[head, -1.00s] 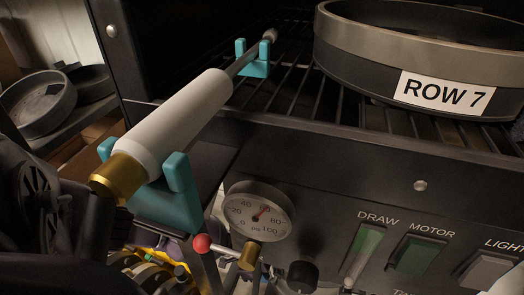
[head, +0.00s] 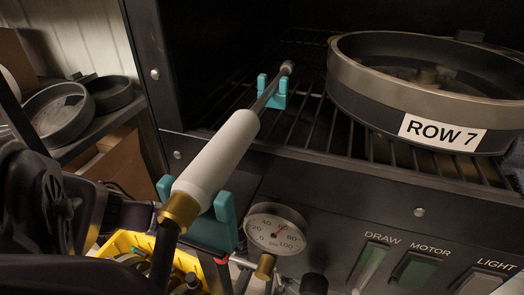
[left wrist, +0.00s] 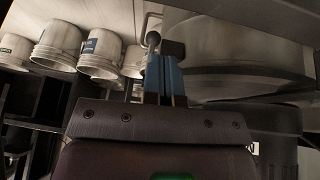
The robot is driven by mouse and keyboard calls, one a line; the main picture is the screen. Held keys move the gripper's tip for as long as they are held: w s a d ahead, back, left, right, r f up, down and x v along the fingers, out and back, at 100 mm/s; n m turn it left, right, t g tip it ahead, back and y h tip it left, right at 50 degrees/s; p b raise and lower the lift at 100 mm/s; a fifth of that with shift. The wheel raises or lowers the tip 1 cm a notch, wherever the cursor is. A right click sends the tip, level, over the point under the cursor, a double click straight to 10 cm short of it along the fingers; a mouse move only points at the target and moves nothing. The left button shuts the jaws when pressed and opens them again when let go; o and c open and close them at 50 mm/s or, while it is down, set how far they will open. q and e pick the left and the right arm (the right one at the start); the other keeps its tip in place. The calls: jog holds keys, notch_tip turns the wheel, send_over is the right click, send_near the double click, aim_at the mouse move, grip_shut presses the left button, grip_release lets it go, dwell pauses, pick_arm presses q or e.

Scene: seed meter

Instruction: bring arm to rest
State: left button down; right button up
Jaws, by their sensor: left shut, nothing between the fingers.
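My left gripper (left wrist: 163,78) shows in the left wrist view with its blue finger pads close together, shut and empty. A dark ball-tipped rod (left wrist: 153,40) stands just beyond the fingertips; I cannot tell whether it touches them. In the head view, dark links of my left arm fill the lower left, and its fingers are not visible there. A white wand (head: 219,153) with a brass collar (head: 179,211) lies tilted in two teal cradles (head: 224,214) on the dark cabinet front. My right gripper is in neither view.
A round metal drum labelled ROW 7 (head: 365,105) sits on the wire rack (head: 318,137). Below are a gauge (head: 277,232) and switches (head: 415,269). White buckets (left wrist: 100,52) show in the wrist view.

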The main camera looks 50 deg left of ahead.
pick_arm(q)
jog(key=shift+s+a+r, duration=0.15)
jog(key=shift+a+r, duration=0.15)
jog(key=shift+r, duration=0.35)
